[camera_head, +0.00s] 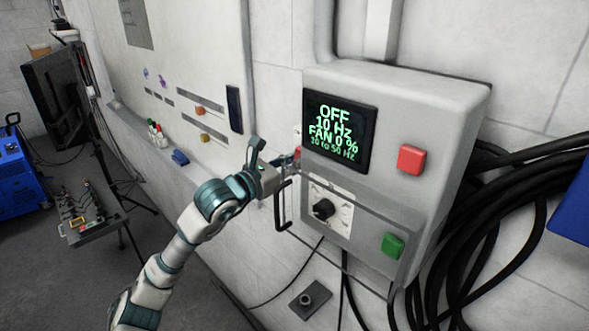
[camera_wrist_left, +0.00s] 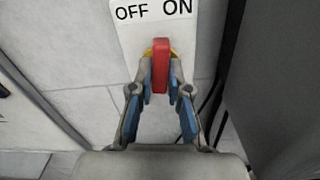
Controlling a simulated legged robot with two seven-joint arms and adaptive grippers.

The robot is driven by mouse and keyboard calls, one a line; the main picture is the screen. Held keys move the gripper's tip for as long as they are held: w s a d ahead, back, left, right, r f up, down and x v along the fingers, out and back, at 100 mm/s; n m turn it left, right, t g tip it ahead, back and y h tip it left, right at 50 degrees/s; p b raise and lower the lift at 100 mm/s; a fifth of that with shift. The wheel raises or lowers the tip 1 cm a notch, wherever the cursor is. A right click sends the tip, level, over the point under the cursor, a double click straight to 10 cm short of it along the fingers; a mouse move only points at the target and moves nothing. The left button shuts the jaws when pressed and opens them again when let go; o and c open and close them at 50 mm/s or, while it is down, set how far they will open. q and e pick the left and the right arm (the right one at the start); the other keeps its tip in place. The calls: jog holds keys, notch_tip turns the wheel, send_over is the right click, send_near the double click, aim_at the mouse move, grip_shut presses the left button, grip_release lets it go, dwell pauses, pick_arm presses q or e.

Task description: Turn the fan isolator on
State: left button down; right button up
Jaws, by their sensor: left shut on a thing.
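The fan isolator has a red handle (camera_wrist_left: 161,66) with a little yellow behind it, on a pale plate (camera_wrist_left: 135,38) marked OFF at left and ON at right. The handle stands upright in the left wrist view, below and between the two words. My left gripper (camera_wrist_left: 161,88) is shut on the handle, one blue-padded finger on each side. In the head view my left gripper (camera_head: 284,170) reaches the left side of the grey control box (camera_head: 400,88), where only a bit of red shows. My right gripper is not in view.
The box's screen (camera_head: 339,132) reads OFF, 10 Hz, FAN 0 %, 10 to 50 Hz. A red button (camera_head: 411,159), green button (camera_head: 392,246) and black knob (camera_head: 323,208) are on its front. A clear cover with a black handle (camera_head: 283,206) is close by my gripper. Black cables (camera_head: 500,190) hang at right.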

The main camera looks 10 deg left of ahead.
pick_arm(q)
jog(key=shift+w+f+m+b, duration=0.15)
jog(key=shift+m+b, duration=0.5)
jog(key=shift+m, duration=1.15)
jog(key=shift+s+f+m+b, duration=0.15)
jog(key=shift+m+b, duration=0.45)
jog(key=shift+m, duration=1.2)
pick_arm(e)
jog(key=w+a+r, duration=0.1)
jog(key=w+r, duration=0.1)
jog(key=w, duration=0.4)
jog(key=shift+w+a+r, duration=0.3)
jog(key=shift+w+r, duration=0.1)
pick_arm(q)
jog(key=shift+w, duration=0.1)
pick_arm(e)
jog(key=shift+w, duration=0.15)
pick_arm(q)
jog(key=c, duration=1.1)
grip_release()
jog(key=shift+w, duration=0.1)
jog(key=shift+r, duration=0.1)
